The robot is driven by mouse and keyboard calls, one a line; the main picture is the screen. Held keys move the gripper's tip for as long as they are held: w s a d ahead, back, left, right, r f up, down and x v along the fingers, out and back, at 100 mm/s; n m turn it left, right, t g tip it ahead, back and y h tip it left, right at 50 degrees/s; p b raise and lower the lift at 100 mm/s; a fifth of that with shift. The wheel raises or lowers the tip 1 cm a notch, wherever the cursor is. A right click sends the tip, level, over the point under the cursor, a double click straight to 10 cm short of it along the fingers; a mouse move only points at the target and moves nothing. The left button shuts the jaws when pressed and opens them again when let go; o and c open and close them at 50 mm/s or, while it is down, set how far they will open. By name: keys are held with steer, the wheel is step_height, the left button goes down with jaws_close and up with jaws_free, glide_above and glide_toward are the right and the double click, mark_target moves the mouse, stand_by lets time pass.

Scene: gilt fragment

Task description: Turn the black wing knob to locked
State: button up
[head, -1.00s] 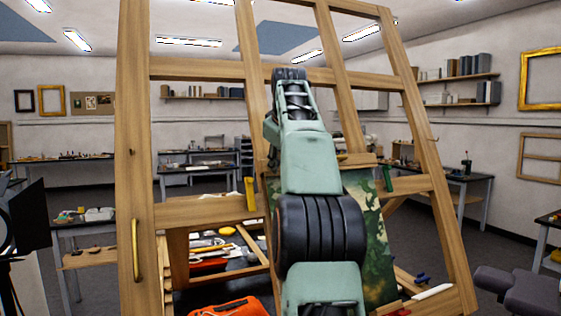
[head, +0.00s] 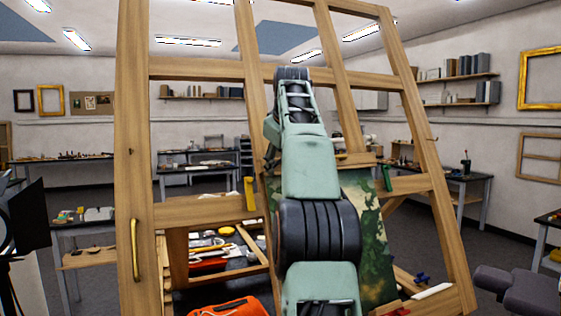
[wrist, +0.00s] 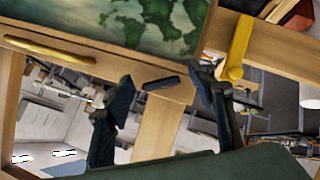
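The black wing knob (wrist: 161,83) shows in the wrist view as a small dark bar on a pale wooden rail, slightly tilted. My gripper (wrist: 163,105) is open. One dark finger is to the left of the knob and the other to its right, with visible gaps between them and the knob. Nothing is held. In the head view my own arm covers the middle of the easel-like wooden frame, and I cannot make out the knob there. Any locked marking is too small to see.
A green painting (wrist: 150,22) lies against the rail, and also shows in the head view (head: 368,235). A yellow handle (wrist: 237,48) sits close to the right finger. A brass-coloured bar (wrist: 48,50) is at left. The wooden frame (head: 132,180) surrounds my arm.

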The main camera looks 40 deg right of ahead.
steer(key=shift+r, duration=0.1)
steer(key=v, duration=1.2)
steer(key=shift+a, duration=0.1)
